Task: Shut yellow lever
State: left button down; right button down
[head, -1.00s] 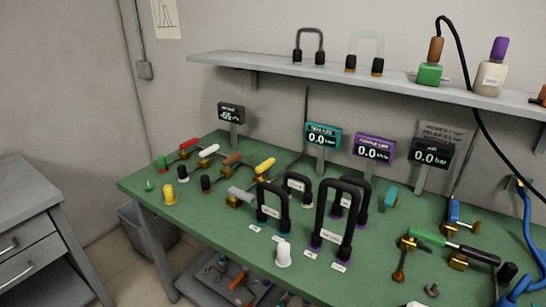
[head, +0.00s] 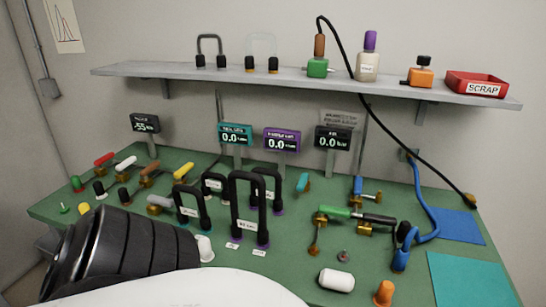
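The yellow lever (head: 183,171) is a short yellow handle on a brass valve at the left part of the green bench. It lies at a slant, its yellow end pointing up and right. It stands behind the grey lever (head: 159,201) and right of the brown lever (head: 149,169). Neither gripper shows. A black ribbed and white part of my own arm fills the lower left and bottom, hiding the front left of the bench.
Black U-shaped hoses (head: 246,208) stand right of the yellow lever. Red (head: 104,159) and white (head: 125,163) levers lie to its left. Small gauges line the back. A shelf (head: 225,78) overhangs the bench, carrying bottles and a red scrap tray (head: 477,83).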

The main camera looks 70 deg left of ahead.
aim_at(180, 173)
jog(key=z, duration=0.4)
jog(key=k, duration=1.35)
jog(key=u, duration=1.95)
